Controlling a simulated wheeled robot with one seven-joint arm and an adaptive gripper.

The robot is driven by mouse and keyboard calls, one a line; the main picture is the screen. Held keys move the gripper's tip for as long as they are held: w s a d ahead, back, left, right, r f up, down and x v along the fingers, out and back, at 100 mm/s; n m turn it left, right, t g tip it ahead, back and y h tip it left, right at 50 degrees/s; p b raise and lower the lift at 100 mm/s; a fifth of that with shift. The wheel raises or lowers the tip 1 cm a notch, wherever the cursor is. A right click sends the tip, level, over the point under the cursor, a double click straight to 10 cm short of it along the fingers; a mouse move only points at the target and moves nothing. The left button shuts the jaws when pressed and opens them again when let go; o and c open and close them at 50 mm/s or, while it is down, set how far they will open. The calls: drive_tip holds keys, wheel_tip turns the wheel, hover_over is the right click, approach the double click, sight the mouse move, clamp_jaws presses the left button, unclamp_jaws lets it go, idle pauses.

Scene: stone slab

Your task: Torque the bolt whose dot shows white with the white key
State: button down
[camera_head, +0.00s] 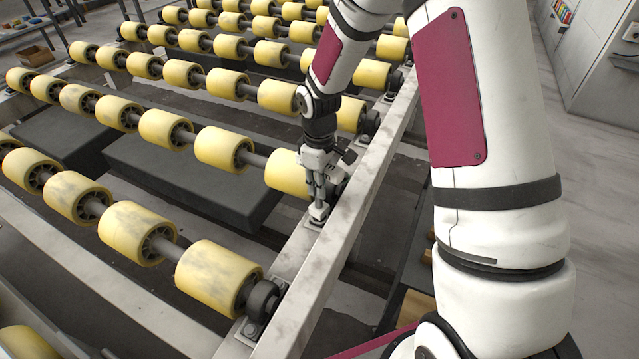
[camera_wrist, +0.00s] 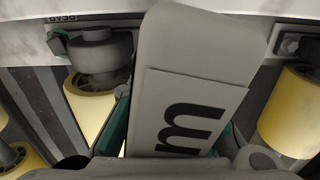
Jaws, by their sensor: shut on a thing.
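My gripper (camera_head: 317,178) is at the inner side of the pale steel rail, pointing down beside a yellow roller's end. It is shut on a pale grey-white tool, which I take for the white key (camera_wrist: 205,55). The key fills the middle of the wrist view and carries a panel with a dark letter "m". A small white end (camera_head: 319,212) shows under the gripper, close to the rail; I cannot tell whether it touches a bolt. A bolt head (camera_wrist: 290,46) shows on a bracket at right in the wrist view. No white dot can be made out; the key hides the area behind it.
Rows of yellow rollers (camera_head: 222,278) on dark shafts lie left of the rail (camera_head: 345,215). Dark bearing blocks (camera_head: 262,299) sit along the rail, and one (camera_wrist: 103,50) is left of the key. Dark blocks (camera_head: 190,178) lie below the rollers. Open floor is at right.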

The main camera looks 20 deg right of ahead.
drive_tip(key=shift+f+b, duration=0.4)
drive_tip(key=shift+f, duration=0.35)
idle(0.4)
drive_tip(key=m, duration=0.3)
drive_tip(key=shift+m, duration=0.3)
drive_tip(key=m, duration=0.4)
drive_tip(key=shift+a+b, duration=0.1)
drive_tip(key=shift+b, duration=0.2)
drive_tip(key=m, duration=0.4)
drive_tip(key=m+p, duration=0.1)
drive_tip(key=m, duration=0.2)
drive_tip(key=shift+m, duration=0.3)
drive_tip(key=shift+r, duration=0.15)
drive_tip(key=shift+r+p, duration=1)
drive_tip(key=shift+r, duration=0.6)
